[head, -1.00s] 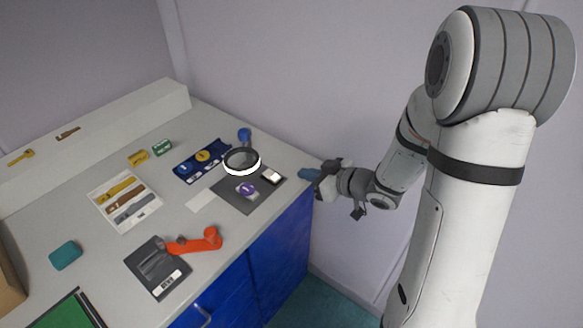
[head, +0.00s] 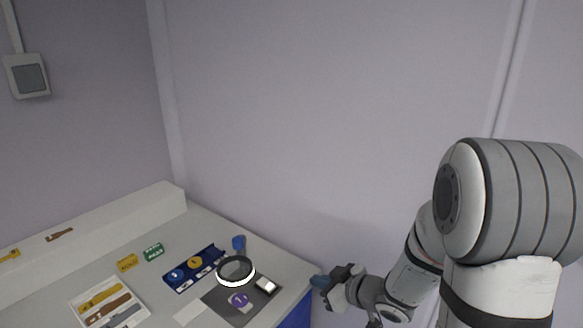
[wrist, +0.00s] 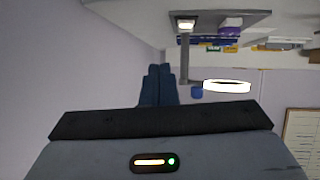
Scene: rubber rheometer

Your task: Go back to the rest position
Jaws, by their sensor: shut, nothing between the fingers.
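My gripper (head: 320,282) is at the right end of the bench in the head view, beside its edge and apart from the things on it. Its blue fingers (wrist: 158,86) are together and empty in the wrist view. My arm runs from the gripper up to the right side of the head view.
The bench (head: 215,226) holds a dark mat (head: 217,300) with a white ring lamp (head: 236,280) and a purple disc (head: 239,300). Bare wall stands behind.

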